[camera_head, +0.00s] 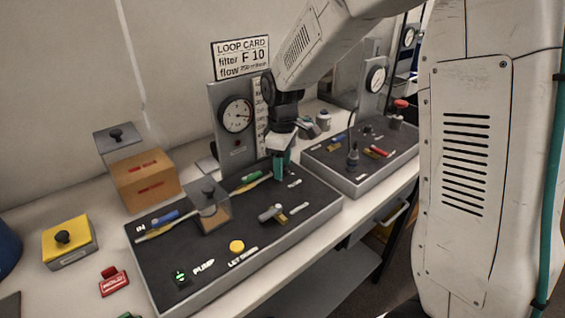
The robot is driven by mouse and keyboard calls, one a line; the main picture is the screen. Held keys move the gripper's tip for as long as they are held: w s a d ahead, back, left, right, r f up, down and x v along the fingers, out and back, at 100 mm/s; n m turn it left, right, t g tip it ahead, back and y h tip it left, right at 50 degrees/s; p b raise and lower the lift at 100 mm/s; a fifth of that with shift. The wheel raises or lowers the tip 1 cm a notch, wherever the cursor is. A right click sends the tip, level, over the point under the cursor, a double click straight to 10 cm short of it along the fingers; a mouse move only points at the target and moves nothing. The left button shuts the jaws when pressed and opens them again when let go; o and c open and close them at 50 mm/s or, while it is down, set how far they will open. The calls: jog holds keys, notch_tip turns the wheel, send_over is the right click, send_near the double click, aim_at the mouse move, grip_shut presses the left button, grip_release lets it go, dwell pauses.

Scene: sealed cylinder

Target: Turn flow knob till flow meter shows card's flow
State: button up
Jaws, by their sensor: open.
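The loop card (240,58) is on the back wall and reads "filter F 10" and a flow line whose small figures I cannot read surely. Below it a grey panel holds a round dial gauge (236,115) and a narrow upright scale (260,117), which looks like the flow meter. Its reading is too small to tell, and my arm partly covers it. My gripper (279,166) is open and points down at the back right of the dark panel box (215,262). Its teal fingers are low over the box. I cannot make out the flow knob; it may be hidden at the fingers.
A second panel box (345,178) stands at right. Orange (146,184) and yellow (69,243) boxes stand at left.

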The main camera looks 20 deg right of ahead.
jog(key=c, duration=1)
jog(key=shift+o, duration=0.2)
jog(key=shift+m, duration=0.3)
jog(key=m, duration=1)
jog(key=shift+m, duration=0.3)
jog(key=o, duration=1)
jog(key=shift+c, duration=0.2)
